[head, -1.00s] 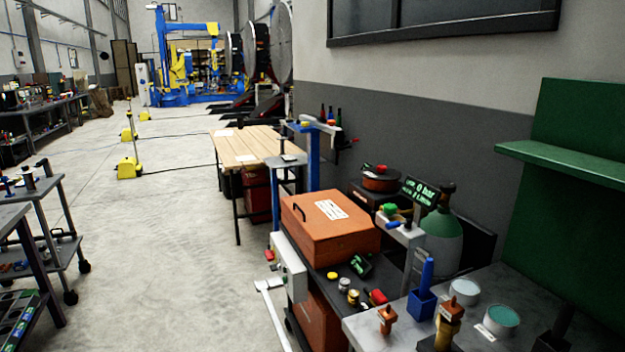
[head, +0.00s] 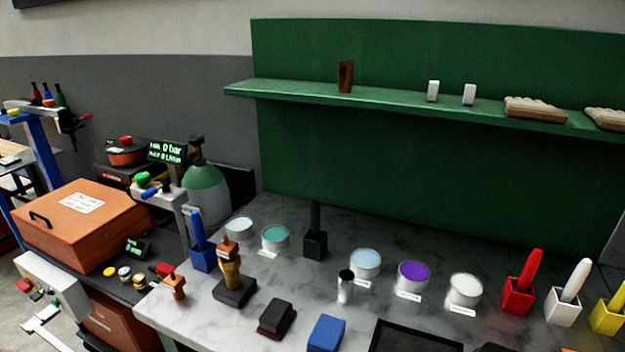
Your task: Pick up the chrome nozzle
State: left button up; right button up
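A small shiny silver cylinder (head: 345,287) with a dark top stands upright on the marble-topped bench, in front of a pale blue tub. It looks like the chrome nozzle, but it is too small to be sure. A copper-coloured piece (head: 175,287) stands near the bench's left edge. A brass and copper piece (head: 230,268) stands on a dark block beside it. Neither of my grippers shows in the head view.
Tubs of purple (head: 412,278) and white (head: 465,291) stand right of the cylinder. A black holder (head: 315,243) is behind it. A blue block (head: 326,333) and a black tray (head: 410,340) lie in front. A green shelf (head: 300,95) overhangs the back.

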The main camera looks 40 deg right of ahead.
aim_at(346, 276)
jog(key=z, duration=1.6)
